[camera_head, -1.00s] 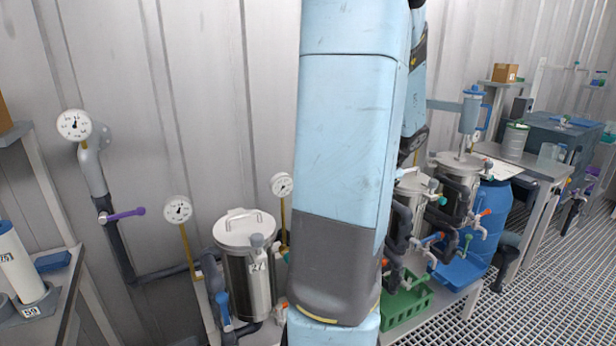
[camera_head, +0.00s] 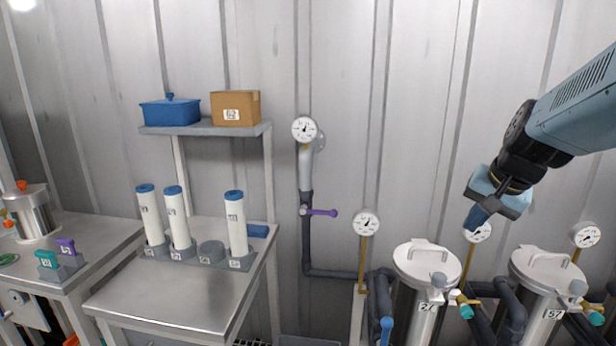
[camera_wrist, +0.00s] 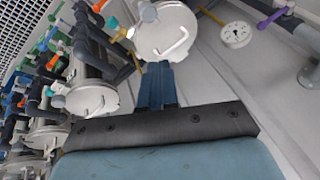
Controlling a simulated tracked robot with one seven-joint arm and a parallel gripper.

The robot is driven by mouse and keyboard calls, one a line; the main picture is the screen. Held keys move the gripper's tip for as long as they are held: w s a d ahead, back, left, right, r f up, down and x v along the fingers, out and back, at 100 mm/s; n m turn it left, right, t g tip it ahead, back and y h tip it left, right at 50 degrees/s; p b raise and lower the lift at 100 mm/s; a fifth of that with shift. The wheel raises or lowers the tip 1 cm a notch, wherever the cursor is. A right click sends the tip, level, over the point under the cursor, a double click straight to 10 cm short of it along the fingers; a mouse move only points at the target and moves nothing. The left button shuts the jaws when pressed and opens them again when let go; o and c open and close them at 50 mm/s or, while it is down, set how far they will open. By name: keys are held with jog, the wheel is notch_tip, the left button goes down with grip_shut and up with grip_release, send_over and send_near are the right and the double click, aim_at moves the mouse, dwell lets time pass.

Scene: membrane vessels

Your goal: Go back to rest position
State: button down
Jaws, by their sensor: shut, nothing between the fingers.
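My gripper (camera_head: 474,220) is at the right in the head view, at the end of my light blue arm, pointing down and left. It hangs in the air in front of the wall, in line with a gauge and between two steel vessels. In the wrist view its dark blue fingers (camera_wrist: 157,86) are together with nothing between them. Behind the fingers in that view is a vessel lid (camera_wrist: 168,32) with a handle. The steel vessel (camera_head: 426,283) marked 27 and another vessel (camera_head: 547,290) marked 57 stand below my gripper in the head view.
A steel table (camera_head: 165,292) at left holds several white cartridges. A shelf (camera_head: 205,129) above carries a blue box (camera_head: 171,111) and a cardboard box (camera_head: 236,108). A pipe with a purple valve handle (camera_head: 322,212) runs down the wall. Gauges (camera_head: 366,223) stand behind the vessels.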

jog(key=s+a+r+n, duration=0.2)
jog(key=s+a+n, duration=0.5)
jog(key=a, duration=0.5)
jog(key=shift+s+a+r+n+t+h, duration=0.25)
jog(key=shift+s+n+t+h, duration=0.05)
jog(key=shift+s+n, duration=0.1)
